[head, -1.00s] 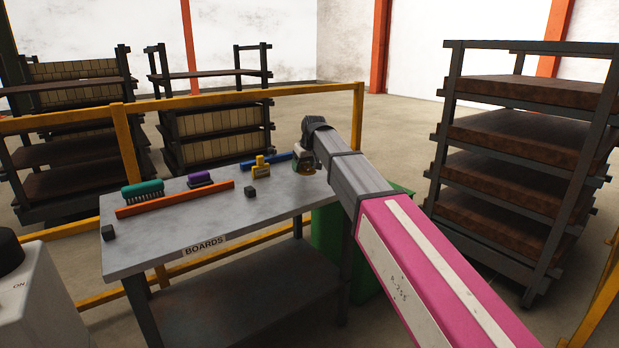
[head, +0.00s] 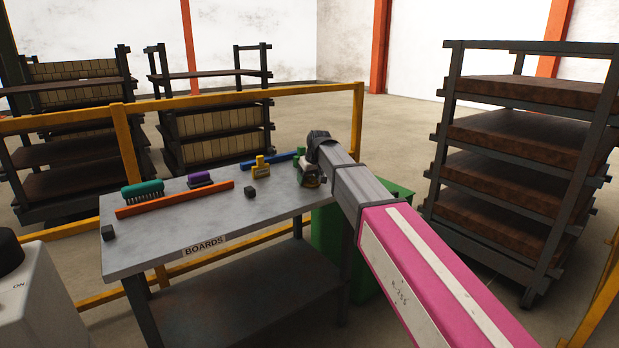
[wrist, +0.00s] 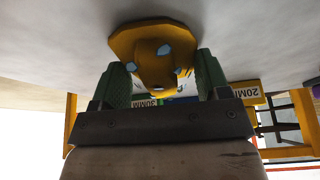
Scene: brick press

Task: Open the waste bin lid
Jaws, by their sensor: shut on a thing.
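The green waste bin (head: 327,240) stands beyond the right end of the table, largely hidden behind my arm. The visible part of its lid (head: 401,191) looks flat and shut. My gripper (head: 308,176) is over the table's right end, apart from the bin lid. In the wrist view, its two green fingers (wrist: 163,85) are shut on a yellow object (wrist: 155,52) with a broad faceted end and bluish patches. The held object is hardly visible in the head view.
The grey table (head: 200,224) carries a yellow gauge (head: 261,166), a teal brush (head: 143,189), a purple-topped tool (head: 199,179), an orange bar (head: 175,199) and dark cubes. A yellow rail (head: 230,98) runs behind. A loaded rack (head: 530,150) stands right of the bin.

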